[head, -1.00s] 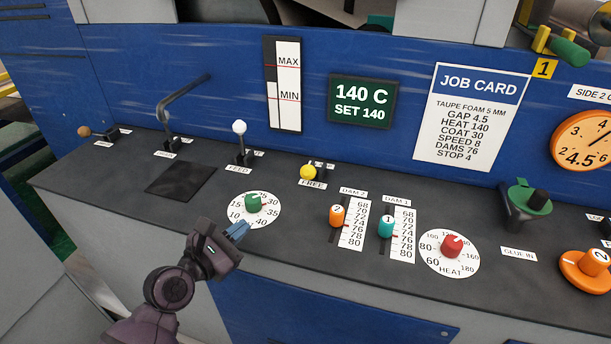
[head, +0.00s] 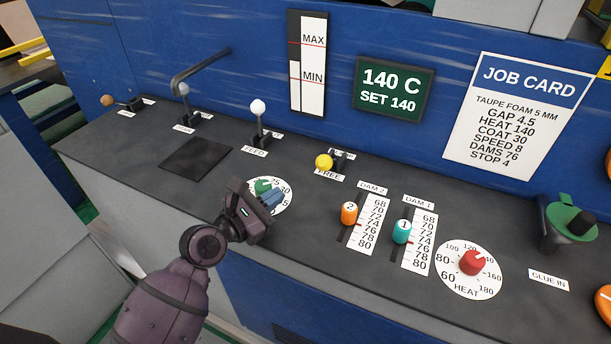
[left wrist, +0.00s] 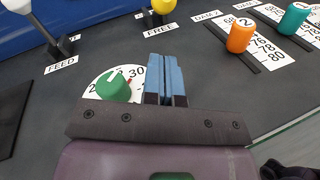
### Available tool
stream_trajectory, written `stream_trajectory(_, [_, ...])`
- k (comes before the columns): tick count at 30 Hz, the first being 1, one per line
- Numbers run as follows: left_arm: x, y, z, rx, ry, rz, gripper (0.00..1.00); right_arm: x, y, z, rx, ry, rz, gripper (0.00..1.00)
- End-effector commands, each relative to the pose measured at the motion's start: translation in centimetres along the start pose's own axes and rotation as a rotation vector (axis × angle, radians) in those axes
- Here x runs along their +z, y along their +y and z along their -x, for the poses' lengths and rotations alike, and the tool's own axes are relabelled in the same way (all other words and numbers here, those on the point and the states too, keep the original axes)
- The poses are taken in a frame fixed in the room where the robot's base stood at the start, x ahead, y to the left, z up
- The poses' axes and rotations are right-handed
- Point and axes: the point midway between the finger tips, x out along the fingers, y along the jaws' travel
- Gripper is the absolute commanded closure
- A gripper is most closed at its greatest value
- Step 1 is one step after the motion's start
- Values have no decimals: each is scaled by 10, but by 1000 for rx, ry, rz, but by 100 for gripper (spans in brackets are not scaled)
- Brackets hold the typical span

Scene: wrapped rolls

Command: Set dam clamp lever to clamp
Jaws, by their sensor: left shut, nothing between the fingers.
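The lever with a yellow ball knob (head: 324,162) stands on the dark panel, with a label reading FREE in front of it. Its yellow knob also shows at the top edge of the left wrist view (left wrist: 164,5); its far side is cut off there. My left gripper (head: 272,197) is shut and empty, its blue fingers together. It is in front of and to the left of the yellow lever, apart from it, and hides part of the dial with the green knob (head: 263,186). In the left wrist view the blue fingertips (left wrist: 165,75) point toward the yellow knob. My right gripper is not in view.
The white-ball FEED lever (head: 258,107) stands left of the yellow one. The orange slider 2 (head: 349,212) and teal slider 1 (head: 402,231) stand to the right, then the red HEAT knob (head: 472,262). A blue wall (head: 230,90) rises behind the panel.

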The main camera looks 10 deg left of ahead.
Motion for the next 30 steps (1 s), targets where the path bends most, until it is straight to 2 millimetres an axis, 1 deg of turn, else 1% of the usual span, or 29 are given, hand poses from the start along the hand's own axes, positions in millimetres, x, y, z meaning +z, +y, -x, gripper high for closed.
stream_trajectory(5, [0,0,-12,0,-2,2,100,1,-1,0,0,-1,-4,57])
stream_trajectory(8, [1,0,-26,0,-3,0,100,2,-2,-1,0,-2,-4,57])
stream_trajectory(15, [0,0,-66,0,-1,0,100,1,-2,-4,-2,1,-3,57])
stream_trajectory(19, [0,0,-83,-1,-1,0,100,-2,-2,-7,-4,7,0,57])
stream_trajectory(24, [0,0,-96,-1,-1,0,100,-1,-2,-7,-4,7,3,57])
stream_trajectory(30, [0,0,-100,-1,0,0,100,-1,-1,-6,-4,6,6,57])
